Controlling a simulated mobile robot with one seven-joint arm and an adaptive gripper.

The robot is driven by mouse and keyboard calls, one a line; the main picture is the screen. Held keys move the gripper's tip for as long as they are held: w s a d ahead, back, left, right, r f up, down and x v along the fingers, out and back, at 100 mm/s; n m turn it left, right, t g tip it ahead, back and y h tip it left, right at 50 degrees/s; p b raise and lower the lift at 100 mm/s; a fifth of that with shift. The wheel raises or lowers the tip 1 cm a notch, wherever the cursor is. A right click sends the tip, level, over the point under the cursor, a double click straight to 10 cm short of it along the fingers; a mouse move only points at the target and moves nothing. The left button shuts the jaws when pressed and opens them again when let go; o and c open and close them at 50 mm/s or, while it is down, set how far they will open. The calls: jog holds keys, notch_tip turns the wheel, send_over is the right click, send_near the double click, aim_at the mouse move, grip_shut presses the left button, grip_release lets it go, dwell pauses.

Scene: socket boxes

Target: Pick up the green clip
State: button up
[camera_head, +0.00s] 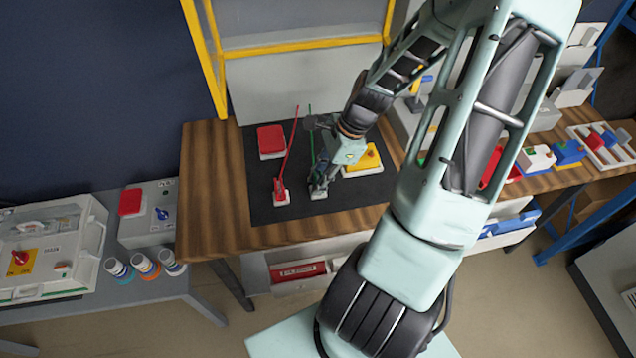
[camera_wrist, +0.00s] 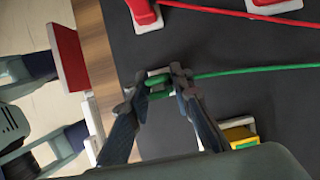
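The green clip (camera_wrist: 160,86) sits on a pale base on the black mat, with a thin green line (camera_wrist: 255,70) running right from it. My gripper (camera_wrist: 161,82) has its two fingers on either side of the clip, seemingly pressed against it. In the camera_head view my gripper (camera_head: 319,181) is low over the front part of the mat, and hides most of the clip. The green line (camera_head: 312,135) leads away from it toward the back. The clip appears still at mat level.
A red clip (camera_head: 281,191) with a red line stands just left of my gripper. A red block (camera_head: 271,140) and a yellow block (camera_head: 368,157) lie on the black mat (camera_head: 262,180). The wooden table (camera_head: 208,200) has bare room at left.

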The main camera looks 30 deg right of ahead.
aim_at(318, 173)
grip_shut()
jog(key=shift+r, duration=0.15)
jog(key=shift+r, duration=0.55)
notch_tip(318, 173, up, 2)
jog(key=shift+d+r, duration=0.1)
jog(key=s+d+r+p, duration=0.1)
jog(key=s+d+r, duration=0.2)
jog(key=s+r, duration=0.6)
jog(key=s, duration=0.4)
jog(key=shift+s+r, duration=0.2)
jog(key=shift+s, duration=0.1)
jog(key=shift+d, duration=0.1)
